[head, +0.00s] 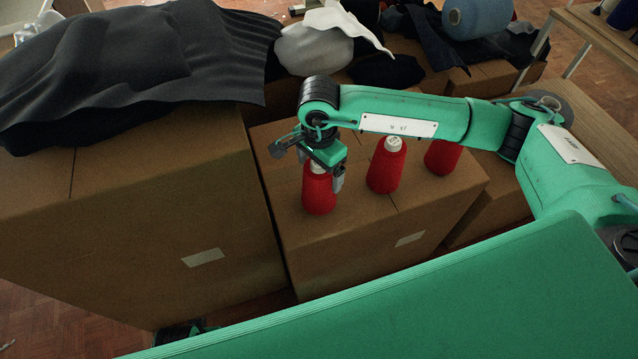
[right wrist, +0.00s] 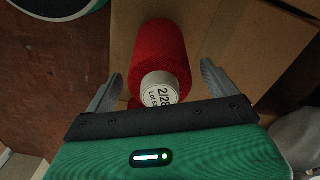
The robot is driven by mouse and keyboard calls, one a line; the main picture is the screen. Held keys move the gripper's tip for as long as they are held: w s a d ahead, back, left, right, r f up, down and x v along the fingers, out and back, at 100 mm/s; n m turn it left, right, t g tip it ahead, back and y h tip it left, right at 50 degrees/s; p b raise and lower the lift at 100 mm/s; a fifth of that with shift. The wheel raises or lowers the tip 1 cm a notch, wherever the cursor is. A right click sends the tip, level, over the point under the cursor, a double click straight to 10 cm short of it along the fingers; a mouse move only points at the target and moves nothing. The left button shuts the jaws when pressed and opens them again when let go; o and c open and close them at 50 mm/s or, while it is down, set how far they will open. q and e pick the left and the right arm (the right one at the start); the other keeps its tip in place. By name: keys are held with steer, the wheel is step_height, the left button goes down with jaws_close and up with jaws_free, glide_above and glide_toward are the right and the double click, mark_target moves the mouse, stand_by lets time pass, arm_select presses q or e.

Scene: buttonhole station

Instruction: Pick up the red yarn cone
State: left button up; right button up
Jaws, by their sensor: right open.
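Three red yarn cones with white tops stand upright in a row on a cardboard box (head: 360,246): a left one (head: 319,196), a middle one (head: 384,172) and a right one (head: 443,155). My right gripper (head: 325,166) is at the top of the left cone, pointing down, and partly hides it. In the right wrist view this red cone (right wrist: 162,52) and its labelled white top (right wrist: 159,88) lie between the two spread fingers of the gripper (right wrist: 162,74), with a gap on each side.
A taller box (head: 140,210) draped with dark cloth (head: 130,62) stands close on the left. White fabric (head: 312,48), dark cloths and a blue cone (head: 478,16) lie behind. A wooden table (head: 590,125) is at the right.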

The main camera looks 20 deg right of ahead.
steer(key=c, duration=1.5)
steer(key=shift+r, duration=0.1)
